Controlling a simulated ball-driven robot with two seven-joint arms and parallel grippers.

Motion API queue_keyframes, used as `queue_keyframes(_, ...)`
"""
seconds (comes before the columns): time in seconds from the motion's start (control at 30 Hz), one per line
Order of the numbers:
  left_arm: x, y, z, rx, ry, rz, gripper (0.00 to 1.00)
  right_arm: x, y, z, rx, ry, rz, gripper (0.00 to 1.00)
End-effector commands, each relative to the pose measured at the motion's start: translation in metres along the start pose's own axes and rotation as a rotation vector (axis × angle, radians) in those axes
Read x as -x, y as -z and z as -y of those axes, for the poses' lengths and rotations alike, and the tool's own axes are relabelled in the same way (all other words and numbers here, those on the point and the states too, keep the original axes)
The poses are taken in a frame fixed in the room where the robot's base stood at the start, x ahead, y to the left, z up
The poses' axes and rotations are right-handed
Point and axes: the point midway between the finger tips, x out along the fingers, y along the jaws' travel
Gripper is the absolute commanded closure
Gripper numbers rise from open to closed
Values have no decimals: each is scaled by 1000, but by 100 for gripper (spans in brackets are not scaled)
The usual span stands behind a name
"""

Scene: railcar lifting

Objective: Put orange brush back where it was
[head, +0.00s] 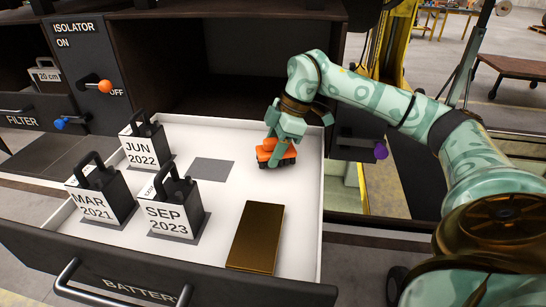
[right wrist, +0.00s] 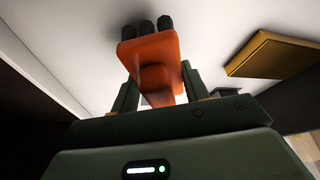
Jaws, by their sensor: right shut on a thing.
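The orange brush (head: 268,154) has dark bristles and is in the back right part of the open white drawer (head: 226,215). My right gripper (head: 281,138) comes down on it from above and is shut on it. In the right wrist view the orange brush (right wrist: 150,50) sits between the two fingers of my right gripper (right wrist: 157,92), with its dark bristle ends showing beyond. I cannot tell whether the brush touches the drawer floor. My left gripper is not in view.
Several labelled black-and-white blocks with handles, such as JUN 2022 (head: 143,150) and SEP 2023 (head: 173,214), stand in the drawer's left half. A bare dark grey patch (head: 213,169) lies mid-drawer. A brass-coloured block (head: 256,237) lies near the front right.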

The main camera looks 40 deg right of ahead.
Motion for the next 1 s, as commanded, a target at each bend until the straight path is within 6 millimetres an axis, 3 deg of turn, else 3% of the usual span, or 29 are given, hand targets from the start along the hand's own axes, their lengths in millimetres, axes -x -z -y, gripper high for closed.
queue_keyframes(0.1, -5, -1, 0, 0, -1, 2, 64, -20, -8, 1, -2, 3, 2, 76)
queue_keyframes(0.47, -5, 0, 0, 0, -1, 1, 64, -23, -10, 1, -1, 1, 1, 76)
queue_keyframes(0.5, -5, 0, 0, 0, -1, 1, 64, -23, -10, 1, -1, 1, 1, 49)
queue_keyframes(0.57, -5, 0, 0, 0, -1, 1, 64, -23, -10, 1, -1, 1, 1, 33)
queue_keyframes(0.87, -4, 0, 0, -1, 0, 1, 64, -21, -9, 1, -1, 1, 0, 33)
queue_keyframes(1.0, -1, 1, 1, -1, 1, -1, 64, -3, -8, 0, 0, -4, 0, 33)
